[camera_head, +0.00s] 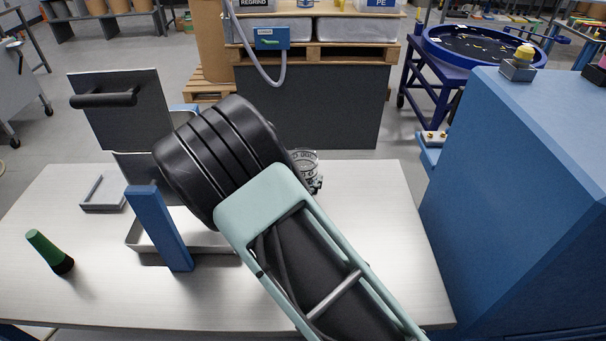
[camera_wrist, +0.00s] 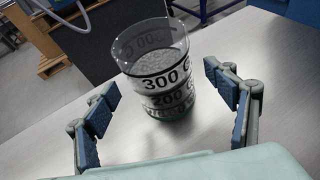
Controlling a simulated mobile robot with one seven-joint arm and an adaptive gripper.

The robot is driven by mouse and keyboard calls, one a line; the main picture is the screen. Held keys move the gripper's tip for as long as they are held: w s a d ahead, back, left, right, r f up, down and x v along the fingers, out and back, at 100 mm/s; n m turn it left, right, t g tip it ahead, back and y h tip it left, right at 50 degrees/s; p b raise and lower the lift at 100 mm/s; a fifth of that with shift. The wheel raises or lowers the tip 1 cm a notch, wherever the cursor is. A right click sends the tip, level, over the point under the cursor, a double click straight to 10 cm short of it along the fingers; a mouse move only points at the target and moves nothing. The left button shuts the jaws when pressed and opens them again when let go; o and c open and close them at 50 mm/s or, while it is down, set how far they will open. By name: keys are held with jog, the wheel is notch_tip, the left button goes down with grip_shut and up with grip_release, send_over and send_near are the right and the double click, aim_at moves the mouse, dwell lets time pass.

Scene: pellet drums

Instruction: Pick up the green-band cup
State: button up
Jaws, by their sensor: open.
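A clear cup (camera_wrist: 160,85) with black markings such as 300 and 200 stands upright on the metal table. It holds pale grey pellets, and green shows near its base. In the head view the cup (camera_head: 304,163) is largely hidden behind my arm. My gripper (camera_wrist: 160,80) is open, with one finger at the left and one at the right of the cup in the wrist view. A gap shows between each finger and the cup, so it is not held. In the head view my arm hides most of the gripper.
A blue post (camera_head: 160,228) and a shallow metal tray (camera_head: 138,240) are left of my arm. A green-and-black object (camera_head: 50,252) stands at the table's left. A large blue cabinet (camera_head: 515,190) is beside the table's right edge. The table (camera_head: 370,270) is clear at right.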

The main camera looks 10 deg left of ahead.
jog(key=p+x, duration=0.1)
jog(key=x, duration=0.4)
jog(key=shift+s, duration=0.1)
jog(key=c, duration=1.5)
